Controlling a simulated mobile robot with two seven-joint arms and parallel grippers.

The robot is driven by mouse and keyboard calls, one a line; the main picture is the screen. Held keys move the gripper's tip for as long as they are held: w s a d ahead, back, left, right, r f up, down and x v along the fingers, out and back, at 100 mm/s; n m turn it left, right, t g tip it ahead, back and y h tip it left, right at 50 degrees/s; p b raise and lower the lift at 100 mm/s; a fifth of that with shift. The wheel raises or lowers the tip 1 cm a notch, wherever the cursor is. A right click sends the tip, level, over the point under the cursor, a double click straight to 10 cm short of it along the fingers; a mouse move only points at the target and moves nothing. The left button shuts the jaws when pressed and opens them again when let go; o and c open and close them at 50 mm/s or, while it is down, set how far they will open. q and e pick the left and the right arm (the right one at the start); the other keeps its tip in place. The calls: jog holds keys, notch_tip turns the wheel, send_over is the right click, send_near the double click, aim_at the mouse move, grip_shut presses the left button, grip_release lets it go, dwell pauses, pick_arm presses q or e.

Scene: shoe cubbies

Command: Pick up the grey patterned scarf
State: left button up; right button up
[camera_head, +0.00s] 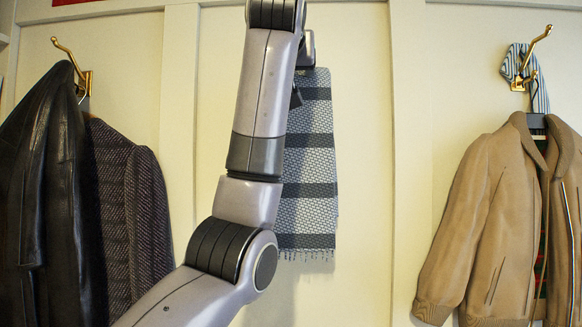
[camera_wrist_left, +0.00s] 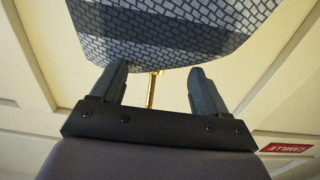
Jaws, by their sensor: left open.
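The grey patterned scarf (camera_head: 310,165) hangs on the wall behind my left arm, with dark bands and a fringed lower edge. My arm hides its left part, and its top is hidden behind the arm's end. In the left wrist view the scarf (camera_wrist_left: 160,38) fills the top. My left gripper (camera_wrist_left: 155,75) is open, its two fingertips close to the scarf's edge. A brass hook (camera_wrist_left: 151,90) shows between the fingers. I cannot tell whether the fingers touch the scarf. In the head view the gripper is mostly hidden by the arm. My right gripper is not in view.
A dark leather coat (camera_head: 45,190) and a dark knitted coat (camera_head: 130,210) hang at the left. A tan jacket (camera_head: 495,220) hangs at the right below a brass hook (camera_head: 535,50). The wall panel between scarf and tan jacket is clear. A red label (camera_wrist_left: 286,148) shows lower right.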

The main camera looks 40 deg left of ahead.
pick_arm(q)
jog(key=x, duration=0.1)
jog(key=p+x, duration=0.1)
jog(key=x, duration=0.2)
jog(key=shift+w+f, duration=0.3)
jog(key=shift+f, duration=0.1)
jog(key=c, duration=1.2)
grip_shut()
jog(key=shift+r, duration=0.15)
